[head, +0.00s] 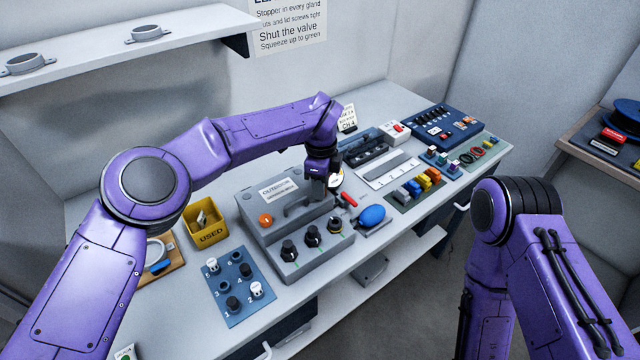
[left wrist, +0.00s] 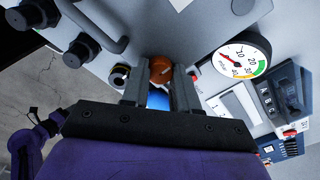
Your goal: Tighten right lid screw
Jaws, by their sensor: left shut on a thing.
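The grey box (head: 290,215) stands on the bench with a labelled lid and a handle. The left lid screw (head: 265,220) is orange and uncovered on the lid. My left gripper (head: 318,178) is at the right end of the lid. In the left wrist view the right lid screw (left wrist: 160,69), an orange-brown round head, sits between the fingertips of my left gripper (left wrist: 161,82), which is shut on it. In the head view the gripper hides this screw. My right arm shows at the right, but its gripper is out of view.
The round pressure gauge (left wrist: 243,56) is close beside the left gripper. A blue bulb (head: 372,215) and a red-handled valve (head: 348,199) lie right of the box. Black glands (head: 312,236) line its front. A yellow USED bin (head: 207,235) stands to its left.

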